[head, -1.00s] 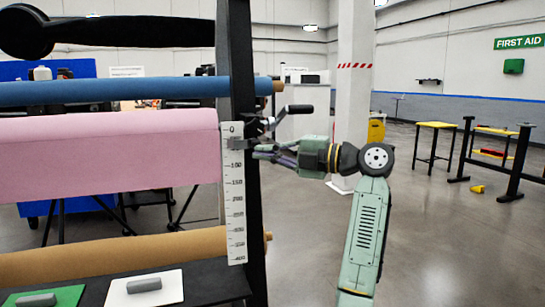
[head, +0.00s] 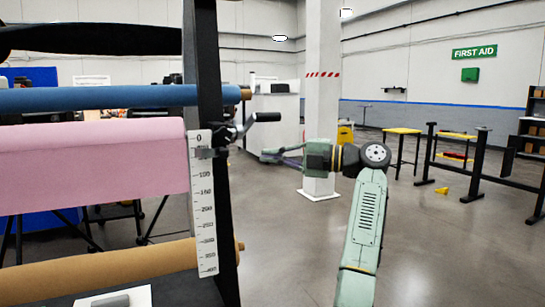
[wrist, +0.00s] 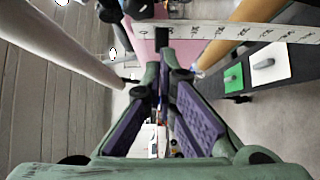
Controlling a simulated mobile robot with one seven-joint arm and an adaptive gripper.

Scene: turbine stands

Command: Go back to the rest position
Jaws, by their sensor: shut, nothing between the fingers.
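My gripper (head: 270,155) is at the middle of the head view, at the end of my green arm. It points left toward the black stand post (head: 208,130) and is apart from it, with a small gap of floor between. In the wrist view my gripper (wrist: 165,75) shows its two purple-padded fingers with the tips close together and nothing held. A black crank handle (head: 262,117) sticks out from the post just above and left of the fingers. No rest position is marked in view.
The stand holds a blue roll (head: 100,97), a pink roll (head: 90,165) and a brown roll (head: 100,268). A white ruler (head: 203,220) hangs on the post. A white pillar (head: 322,80) stands behind my arm. Open floor (head: 440,260) lies to the right.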

